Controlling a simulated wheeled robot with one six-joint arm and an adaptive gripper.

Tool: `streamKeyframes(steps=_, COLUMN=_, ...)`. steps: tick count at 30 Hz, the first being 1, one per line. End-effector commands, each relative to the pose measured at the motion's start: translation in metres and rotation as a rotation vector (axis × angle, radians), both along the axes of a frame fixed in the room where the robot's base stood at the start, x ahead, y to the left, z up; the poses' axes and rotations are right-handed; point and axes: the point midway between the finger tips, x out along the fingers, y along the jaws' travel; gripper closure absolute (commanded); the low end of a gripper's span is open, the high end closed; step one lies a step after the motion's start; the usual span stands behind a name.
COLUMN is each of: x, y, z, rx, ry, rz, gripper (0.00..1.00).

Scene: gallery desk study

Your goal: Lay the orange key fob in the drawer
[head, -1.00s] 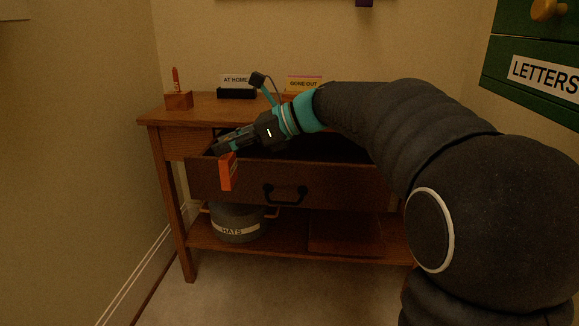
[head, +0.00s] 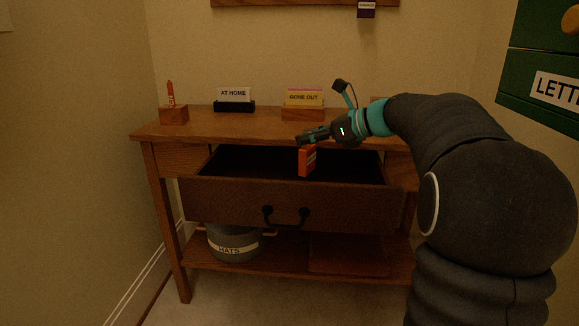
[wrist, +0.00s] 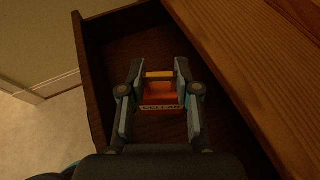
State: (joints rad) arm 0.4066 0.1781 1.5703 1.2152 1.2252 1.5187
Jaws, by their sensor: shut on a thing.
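The orange key fob (head: 307,161) hangs from my gripper (head: 303,141), upright, in front of the dark drawer opening. In the wrist view the fob (wrist: 161,97) sits between the two fingers of my gripper (wrist: 160,75), which is shut on it. The drawer (head: 230,203) is pulled open under the desk top, with a black handle on its front. In the wrist view the drawer (wrist: 95,100) lies below the fob, and its visible floor looks bare. The fob appears above the drawer's inside. Part of the drawer's right end is hidden by my gripper in the wrist view.
On the desk top (head: 200,131) stand an AT HOME holder (head: 234,106), a GONE OUT holder (head: 303,113) and a small block with an orange tag (head: 173,115). A HATS pot (head: 233,245) is on the lower shelf. A green LETTERS cabinet (head: 545,60) is at the right.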

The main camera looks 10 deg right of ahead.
Motion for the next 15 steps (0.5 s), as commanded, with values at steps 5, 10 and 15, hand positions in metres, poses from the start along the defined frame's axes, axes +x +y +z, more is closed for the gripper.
streamKeyframes(steps=5, x=0.034, y=0.014, z=-0.024, rx=0.0, ry=0.002, rz=0.003, gripper=1.0)
streamKeyframes(steps=10, x=0.057, y=0.024, z=-0.038, rx=0.0, ry=0.0, rz=0.003, gripper=1.0)
streamKeyframes(steps=15, x=0.066, y=0.027, z=-0.043, rx=0.0, ry=0.0, rz=0.001, gripper=1.0)
